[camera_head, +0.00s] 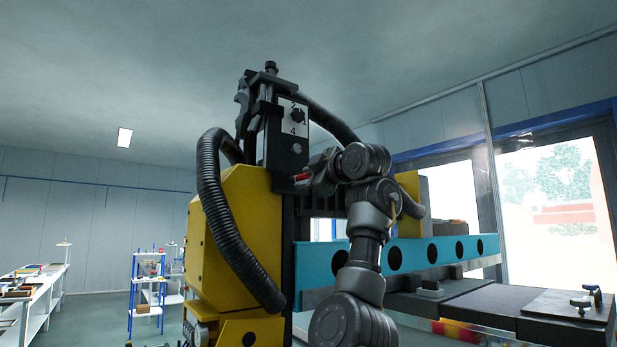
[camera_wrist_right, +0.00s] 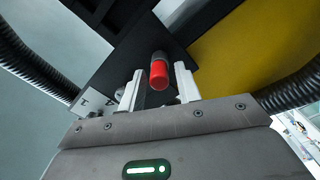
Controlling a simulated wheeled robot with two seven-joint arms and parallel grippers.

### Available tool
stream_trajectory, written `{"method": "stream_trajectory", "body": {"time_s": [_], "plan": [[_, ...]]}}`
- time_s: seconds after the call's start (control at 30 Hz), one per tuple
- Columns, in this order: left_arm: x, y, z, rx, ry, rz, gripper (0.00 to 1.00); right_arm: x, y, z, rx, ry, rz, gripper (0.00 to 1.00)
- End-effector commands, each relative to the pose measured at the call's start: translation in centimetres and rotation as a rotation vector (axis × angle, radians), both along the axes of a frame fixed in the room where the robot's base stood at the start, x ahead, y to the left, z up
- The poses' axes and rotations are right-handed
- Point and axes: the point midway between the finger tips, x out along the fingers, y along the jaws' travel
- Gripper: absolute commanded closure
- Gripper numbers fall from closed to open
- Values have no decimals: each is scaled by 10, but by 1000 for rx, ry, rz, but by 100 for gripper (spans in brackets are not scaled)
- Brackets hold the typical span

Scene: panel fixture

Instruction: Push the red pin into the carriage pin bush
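The red pin (camera_wrist_right: 158,74) shows in the right wrist view, with its red end toward the camera and a dark collar at its far end. It also shows as a small red piece in the head view (camera_head: 301,176), beside the dark carriage (camera_head: 279,160). The carriage is a black block in the wrist view (camera_wrist_right: 133,48); how deep the pin sits in the bush cannot be told. My right gripper (camera_wrist_right: 158,78) has its two pale fingers apart, one on each side of the pin, with visible gaps. My left gripper is not in view.
A yellow machine body (camera_head: 227,230) and a black corrugated hose (camera_head: 215,200) stand left of the carriage. A blue beam with round holes (camera_head: 410,255) runs right behind my right arm. A dark table (camera_head: 480,305) lies at the lower right. Shelves stand at the far left.

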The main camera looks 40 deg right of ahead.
Motion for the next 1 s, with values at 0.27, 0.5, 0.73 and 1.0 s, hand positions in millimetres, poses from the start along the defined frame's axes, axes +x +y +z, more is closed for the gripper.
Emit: {"method": "stream_trajectory", "body": {"time_s": [0.27, 0.5, 0.73, 1.0], "plan": [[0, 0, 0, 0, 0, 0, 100, 0, 0, 0, 0, 0, 0, 56], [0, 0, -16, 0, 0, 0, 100, -18, 0, -4, 2, -4, 1, 56], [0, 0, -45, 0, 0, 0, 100, -64, 2, -5, 1, -5, 1, 56], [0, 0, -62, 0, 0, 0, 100, -101, 2, -2, 1, -1, 0, 56]]}}
